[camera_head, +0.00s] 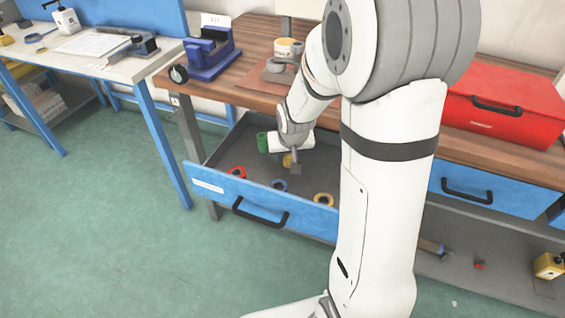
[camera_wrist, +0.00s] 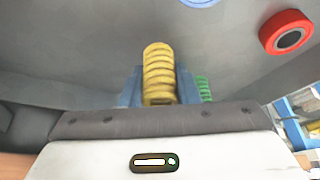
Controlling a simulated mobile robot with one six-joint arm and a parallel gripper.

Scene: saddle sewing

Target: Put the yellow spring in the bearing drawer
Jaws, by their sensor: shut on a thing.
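My gripper (camera_head: 294,168) is inside the open blue drawer (camera_head: 207,188), low over its grey floor. It is shut on the yellow spring (camera_wrist: 158,72), which stands out between the blue fingers in the wrist view. In the head view the yellow spring (camera_head: 287,160) is a small patch, partly hidden by my gripper. A green spring (camera_head: 263,143) is at the back left of the drawer. Whether the yellow spring touches the floor I cannot tell.
The wooden workbench (camera_head: 262,40) above the drawer holds a blue vise (camera_head: 209,55) and a red toolbox (camera_head: 502,103). A closed blue drawer (camera_head: 480,188) is at the right. My arm hides the bench's middle. The green floor (camera_head: 110,230) at the left is clear.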

